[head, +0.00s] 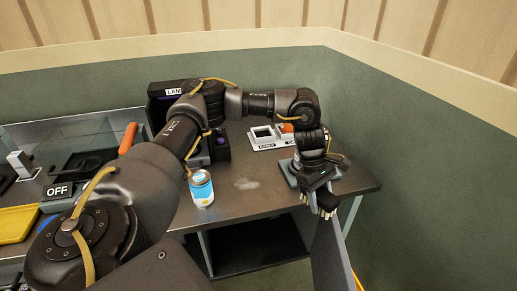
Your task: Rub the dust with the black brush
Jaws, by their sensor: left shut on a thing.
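The dust (246,184) is a pale smear on the dark tabletop, right of a blue and white can. My left gripper (316,190) reaches across from the left and is over the table's right end. It is shut on the black brush (328,201), whose pale bristles point down. The brush is to the right of the dust and apart from it. The fingers and wrist hide part of the brush. I cannot tell whether the bristles touch anything. My right gripper is not in view.
The can (201,188) stands near the table's front edge. A white labelled holder (264,138) and a grey plate (288,174) are behind and beside the gripper. A dark machine, a glass panel and a yellow tray (16,224) are on the left. The green wall closes off the right.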

